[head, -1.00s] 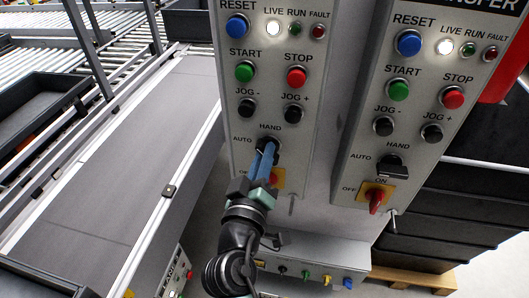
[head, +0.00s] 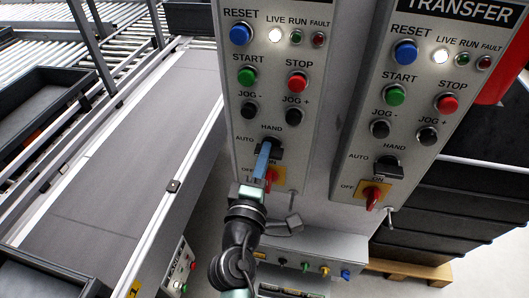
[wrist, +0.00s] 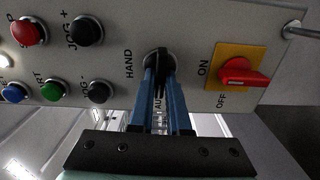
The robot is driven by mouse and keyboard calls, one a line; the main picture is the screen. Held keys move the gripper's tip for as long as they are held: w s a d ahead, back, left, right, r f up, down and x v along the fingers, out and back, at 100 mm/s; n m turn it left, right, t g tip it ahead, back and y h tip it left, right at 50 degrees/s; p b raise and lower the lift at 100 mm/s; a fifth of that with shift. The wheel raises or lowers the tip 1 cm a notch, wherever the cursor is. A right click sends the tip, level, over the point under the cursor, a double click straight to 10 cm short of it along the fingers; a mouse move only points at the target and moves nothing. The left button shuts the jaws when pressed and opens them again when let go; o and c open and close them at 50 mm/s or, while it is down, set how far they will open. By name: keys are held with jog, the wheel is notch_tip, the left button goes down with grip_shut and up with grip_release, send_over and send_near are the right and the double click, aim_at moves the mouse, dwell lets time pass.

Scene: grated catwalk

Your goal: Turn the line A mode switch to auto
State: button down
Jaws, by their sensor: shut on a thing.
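The mode switch (head: 276,153) is a black knob on the left grey control panel (head: 243,175), with AUTO to its left and HAND above it. It also shows in the wrist view (wrist: 158,60), where the panel appears turned sideways. My gripper (head: 264,150) has its blue fingers closed on the knob; in the wrist view the fingers (wrist: 160,76) lie on both sides of it. The handle runs roughly along the AUTO direction in the wrist view, but the fingers partly hide its pointer and the AUTO label. The panel's name is out of view.
A red ON/OFF switch (head: 272,176) on a yellow plate sits just below the knob; it also shows in the wrist view (wrist: 240,72). A similar TRANSFER panel (head: 350,180) stands to the right. A conveyor (head: 110,160) lies to the left. JOG buttons (head: 294,117) are above.

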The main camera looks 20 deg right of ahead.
jog(key=shift+f+n, duration=0.1)
jog(key=shift+n, duration=0.3)
jog(key=c, duration=0.9)
grip_release()
jog(key=shift+s, duration=0.1)
jog(key=b+v, duration=0.2)
jog(key=v, duration=1.1)
jog(key=shift+b, duration=0.4)
